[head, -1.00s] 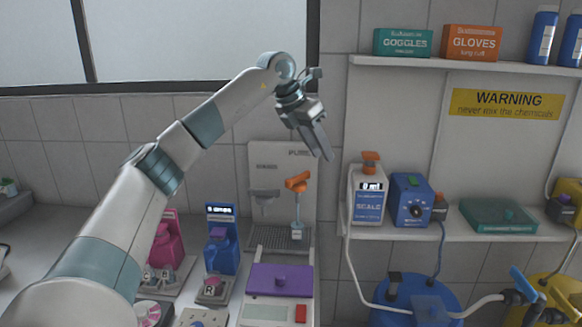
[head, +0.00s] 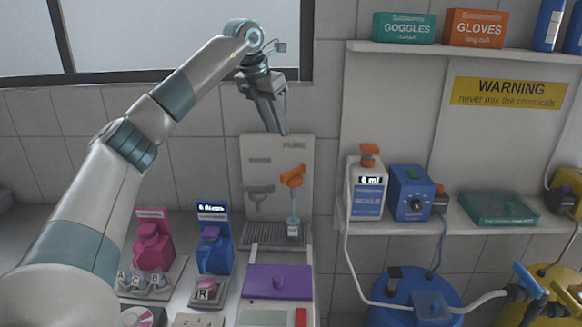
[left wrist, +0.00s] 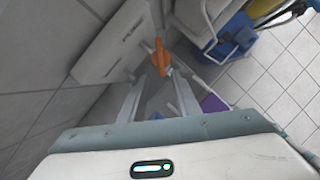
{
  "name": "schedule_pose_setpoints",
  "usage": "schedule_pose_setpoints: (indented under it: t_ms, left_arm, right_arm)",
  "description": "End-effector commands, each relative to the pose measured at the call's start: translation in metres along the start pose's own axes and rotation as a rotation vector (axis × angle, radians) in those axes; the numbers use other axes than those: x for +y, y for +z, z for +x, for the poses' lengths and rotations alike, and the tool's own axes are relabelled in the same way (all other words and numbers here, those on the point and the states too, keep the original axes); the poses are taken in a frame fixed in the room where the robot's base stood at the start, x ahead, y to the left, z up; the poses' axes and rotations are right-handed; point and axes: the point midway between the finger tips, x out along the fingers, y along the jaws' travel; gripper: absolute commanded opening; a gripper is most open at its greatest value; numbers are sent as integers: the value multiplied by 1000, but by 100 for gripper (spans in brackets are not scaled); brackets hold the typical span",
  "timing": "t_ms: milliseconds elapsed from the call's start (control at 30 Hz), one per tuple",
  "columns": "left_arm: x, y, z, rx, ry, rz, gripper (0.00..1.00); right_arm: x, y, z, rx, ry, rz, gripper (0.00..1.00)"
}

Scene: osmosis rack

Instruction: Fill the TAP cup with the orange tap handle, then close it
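The orange tap handle (head: 292,176) is on the wall dispenser panel and looks tilted. A small clear cup (head: 293,228) with a pale label stands under that tap on the grey drip grille; its label and fill level are too small to read. My left gripper (head: 275,115) hangs above and slightly left of the orange handle, fingers pointing down, apart from it. In the left wrist view the two fingers (left wrist: 158,92) are spread with nothing held, and the orange handle (left wrist: 160,57) shows beyond their tips. My right gripper is not in view.
A grey tap (head: 258,190) sits left of the orange one. A purple-lidded box (head: 278,281) stands in front of the drip grille. Pink (head: 153,245) and blue (head: 214,245) machines stand left. A shelf with a scale bottle (head: 368,190) is on the right.

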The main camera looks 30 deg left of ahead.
Motion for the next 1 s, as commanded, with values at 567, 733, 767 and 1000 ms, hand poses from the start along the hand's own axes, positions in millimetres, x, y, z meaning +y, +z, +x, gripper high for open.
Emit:
schedule_pose_setpoints:
  t_ms: [567,733,767,1000]
  left_arm:
    - [0,0,91,4,-1,0,30]
    - [0,0,121,3,-1,0,30]
    - [0,0,126,3,-1,0,30]
    - [0,0,154,1,0,0,30]
  right_arm:
    - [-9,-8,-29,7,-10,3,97]
    - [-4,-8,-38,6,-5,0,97]
    - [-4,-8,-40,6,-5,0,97]
    - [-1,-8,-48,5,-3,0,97]
